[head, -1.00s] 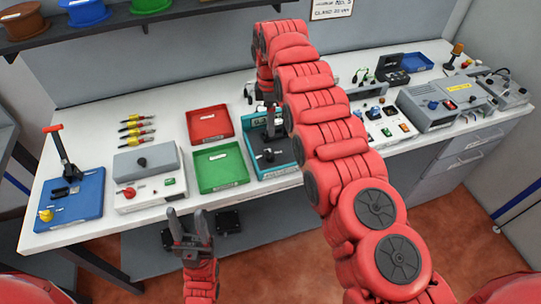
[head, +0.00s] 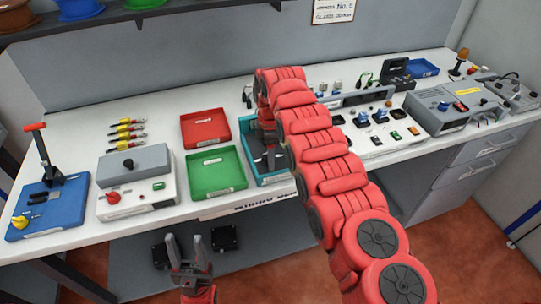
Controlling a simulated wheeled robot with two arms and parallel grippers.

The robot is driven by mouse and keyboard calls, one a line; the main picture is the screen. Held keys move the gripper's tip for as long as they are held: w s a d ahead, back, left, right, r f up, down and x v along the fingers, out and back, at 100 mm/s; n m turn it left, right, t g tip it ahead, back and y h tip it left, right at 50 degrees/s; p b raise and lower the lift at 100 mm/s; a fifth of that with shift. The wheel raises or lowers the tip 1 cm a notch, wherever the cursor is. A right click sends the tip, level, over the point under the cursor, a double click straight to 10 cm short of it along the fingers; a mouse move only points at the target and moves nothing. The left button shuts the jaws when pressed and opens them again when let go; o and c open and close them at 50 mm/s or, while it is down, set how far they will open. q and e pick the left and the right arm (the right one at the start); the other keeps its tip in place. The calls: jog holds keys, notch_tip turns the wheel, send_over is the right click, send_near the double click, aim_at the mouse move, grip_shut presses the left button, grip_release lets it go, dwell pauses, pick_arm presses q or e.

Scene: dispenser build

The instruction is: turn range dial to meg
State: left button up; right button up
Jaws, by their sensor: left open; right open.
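The teal unit (head: 274,179) stands at the middle front of the bench, right of the green tray. My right arm covers most of it, and I cannot make out its range dial or the dial's setting. My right gripper (head: 270,163) points down over the teal unit, its fingers partly hidden by my arm. I cannot tell whether it touches the dial. My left gripper (head: 188,248) is open and empty, low in front of the bench edge, away from the unit.
A green tray (head: 214,172) and a red tray (head: 205,127) lie left of the unit. Further left are a grey-white box with a red knob (head: 114,197) and a blue base with a lever (head: 48,210). Switch panels and a grey instrument (head: 452,104) stand at right.

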grip_shut()
jog(key=shift+f, duration=0.1)
dwell(0.3)
jog(key=shift+m+b, duration=0.95)
jog(key=shift+m, duration=0.05)
jog(key=shift+m+b, duration=0.3)
jog(key=shift+m, duration=0.5)
jog(key=m, duration=0.3)
jog(key=shift+m, duration=0.4)
jog(key=shift+m+b, duration=0.3)
jog(key=shift+m, duration=1.9)
